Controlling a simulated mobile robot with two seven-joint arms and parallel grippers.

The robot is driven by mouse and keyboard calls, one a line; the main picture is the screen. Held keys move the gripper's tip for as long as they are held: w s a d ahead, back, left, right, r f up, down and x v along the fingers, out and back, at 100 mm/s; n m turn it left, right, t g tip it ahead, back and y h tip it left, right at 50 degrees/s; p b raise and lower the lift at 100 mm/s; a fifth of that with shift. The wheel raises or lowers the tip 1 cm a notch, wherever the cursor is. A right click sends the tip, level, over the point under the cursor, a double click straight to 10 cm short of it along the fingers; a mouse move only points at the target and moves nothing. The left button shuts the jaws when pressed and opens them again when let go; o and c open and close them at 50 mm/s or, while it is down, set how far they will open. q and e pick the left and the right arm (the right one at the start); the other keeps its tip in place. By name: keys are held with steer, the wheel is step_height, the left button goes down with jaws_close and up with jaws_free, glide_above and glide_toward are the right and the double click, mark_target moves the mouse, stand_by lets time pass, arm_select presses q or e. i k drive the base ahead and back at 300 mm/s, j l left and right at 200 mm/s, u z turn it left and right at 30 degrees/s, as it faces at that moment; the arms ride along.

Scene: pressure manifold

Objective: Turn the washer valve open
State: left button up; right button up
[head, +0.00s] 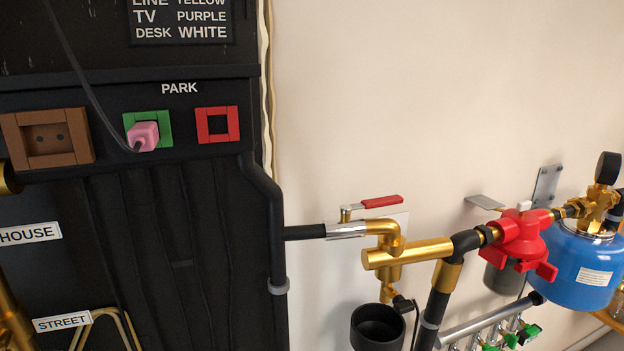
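No valve in the head view carries a readable washer label, so I cannot tell which one is the washer valve. A red lever handle (381,201) points right, roughly level, above a chrome and brass valve body (350,229). Several small green-handled valves (510,338) sit on a silver manifold pipe (488,318) at the lower right, partly cut off by the bottom edge.
A red regulator (520,236) and a blue tank (578,268) with a black gauge (607,168) stand at the right. A black funnel (377,328) is below the brass pipe (405,253). A dark panel with sockets and a pink plug (143,135) fills the left.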

mark_target(529, 332)
steer(key=z, duration=1.25)
steer(key=i+l+u, duration=0.1)
steer(key=u, duration=0.5)
steer(key=i+l+u, duration=0.15)
steer(key=l, duration=0.2)
steer(key=i+l+u, duration=0.2)
steer(key=l, duration=0.15)
steer(key=l+u, duration=0.15)
steer(key=l, duration=0.2)
steer(key=i+l+u, duration=0.2)
steer(key=l, duration=0.2)
steer(key=k, duration=0.1)
